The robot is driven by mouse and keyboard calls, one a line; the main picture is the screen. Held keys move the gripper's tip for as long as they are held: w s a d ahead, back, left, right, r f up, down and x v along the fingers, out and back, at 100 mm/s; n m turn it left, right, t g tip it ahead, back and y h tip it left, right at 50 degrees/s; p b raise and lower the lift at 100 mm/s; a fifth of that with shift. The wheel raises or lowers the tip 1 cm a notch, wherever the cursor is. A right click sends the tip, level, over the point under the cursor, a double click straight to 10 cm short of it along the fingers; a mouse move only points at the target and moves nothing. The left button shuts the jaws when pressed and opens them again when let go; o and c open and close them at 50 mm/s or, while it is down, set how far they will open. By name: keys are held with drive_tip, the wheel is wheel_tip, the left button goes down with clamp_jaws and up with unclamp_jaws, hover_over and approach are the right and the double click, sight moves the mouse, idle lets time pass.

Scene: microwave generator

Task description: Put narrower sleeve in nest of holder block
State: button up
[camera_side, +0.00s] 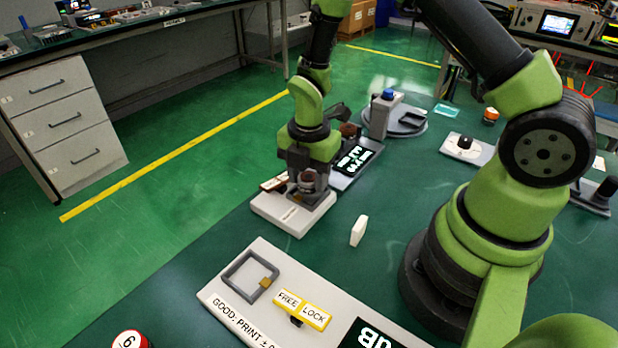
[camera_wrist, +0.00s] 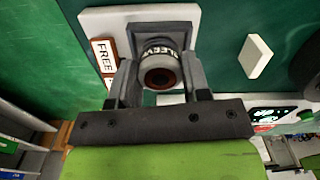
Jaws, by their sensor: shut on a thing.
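The holder block (camera_side: 276,212) is a white slab with a raised grey nest, seen in the wrist view (camera_wrist: 97,20) behind my gripper. My gripper (camera_side: 307,186) points down over it and is shut on a sleeve (camera_wrist: 160,72). The sleeve is a short dark cylinder with a reddish-brown bore and a white band lettered "SLEEVE". In the wrist view my gripper's fingers (camera_wrist: 162,84) stand on either side of it. The sleeve lines up with the grey nest in that view. The fingers hide its lower end, so I cannot tell whether it touches the nest.
A brown round part (camera_side: 350,130) and a dark display (camera_side: 355,159) are behind my gripper. A light panel (camera_side: 235,285) with a grey frame and a FREE/LOCK switch (camera_side: 302,309) lies in front.

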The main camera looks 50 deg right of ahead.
drive_tip(key=shift+f, duration=0.45)
drive_tip(key=shift+f, duration=0.1)
drive_tip(key=o, duration=0.7)
drive_tip(key=shift+o, duration=0.2)
wheel_tip(320, 180, up, 12)
wheel_tip(320, 180, up, 11)
drive_tip(key=m+t, duration=0.4)
drive_tip(key=m, duration=0.7)
hover_over(309, 176)
drive_tip(key=s+a, duration=0.2)
drive_tip(key=s, duration=0.4)
drive_tip(key=s+a+r+m+t+y, duration=0.2)
drive_tip(key=s+m, duration=0.6)
drive_tip(key=m, duration=0.5)
wheel_tip(309, 176, up, 2)
drive_tip(key=shift+s+r+t, duration=0.25)
drive_tip(key=shift+s+t, duration=0.15)
drive_tip(key=shift+t, duration=0.2)
